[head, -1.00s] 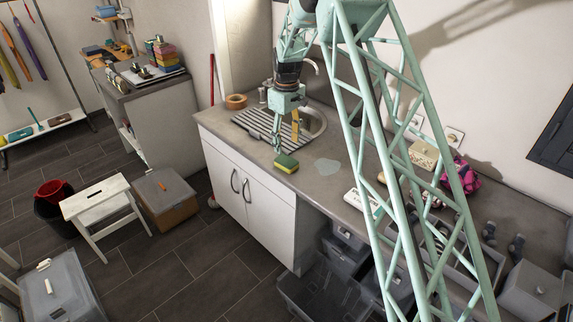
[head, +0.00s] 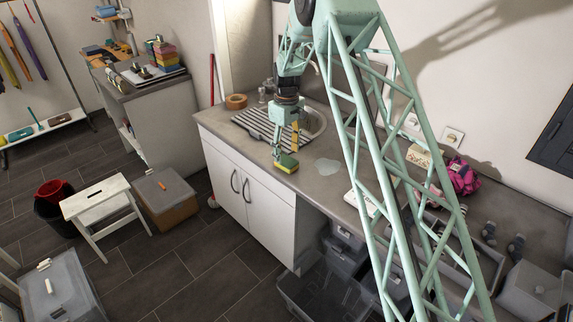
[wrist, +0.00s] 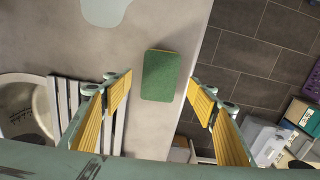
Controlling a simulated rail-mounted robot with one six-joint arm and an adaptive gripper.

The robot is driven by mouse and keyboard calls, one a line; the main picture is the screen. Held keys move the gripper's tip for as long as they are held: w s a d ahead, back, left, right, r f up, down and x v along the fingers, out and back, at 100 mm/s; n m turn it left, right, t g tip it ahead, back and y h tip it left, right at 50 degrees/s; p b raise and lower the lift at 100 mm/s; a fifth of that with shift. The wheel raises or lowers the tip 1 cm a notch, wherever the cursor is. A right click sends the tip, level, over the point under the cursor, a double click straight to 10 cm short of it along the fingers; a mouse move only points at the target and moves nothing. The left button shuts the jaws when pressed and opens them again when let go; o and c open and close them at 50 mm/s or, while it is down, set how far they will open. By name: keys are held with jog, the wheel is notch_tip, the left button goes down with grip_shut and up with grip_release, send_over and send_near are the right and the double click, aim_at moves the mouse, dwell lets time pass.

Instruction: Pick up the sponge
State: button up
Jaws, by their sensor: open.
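The sponge (head: 286,163) is green on top with a yellow side and lies on the counter near its front edge. It shows flat between the fingertips in the wrist view (wrist: 160,75), with its green face up. My gripper (head: 287,152) is right above the sponge in the head view and partly covers it. In the wrist view my gripper (wrist: 160,92) is open, with one yellow-padded finger on each side of the sponge and a gap on both sides. The right finger is over the floor beyond the counter edge.
The counter (head: 330,188) holds a sink with a ribbed drainboard (head: 262,127) beside the sponge. A pale puddle (head: 326,166) lies to the right of the sponge. A tape roll (head: 236,101) stands at the back left. White cabinet doors (head: 250,190) are below.

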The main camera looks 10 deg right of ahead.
aim_at(286, 161)
jog(key=shift+f, duration=2.4)
jog(key=shift+c, duration=0.3)
jog(key=c, duration=0.6)
jog(key=shift+c, duration=0.2)
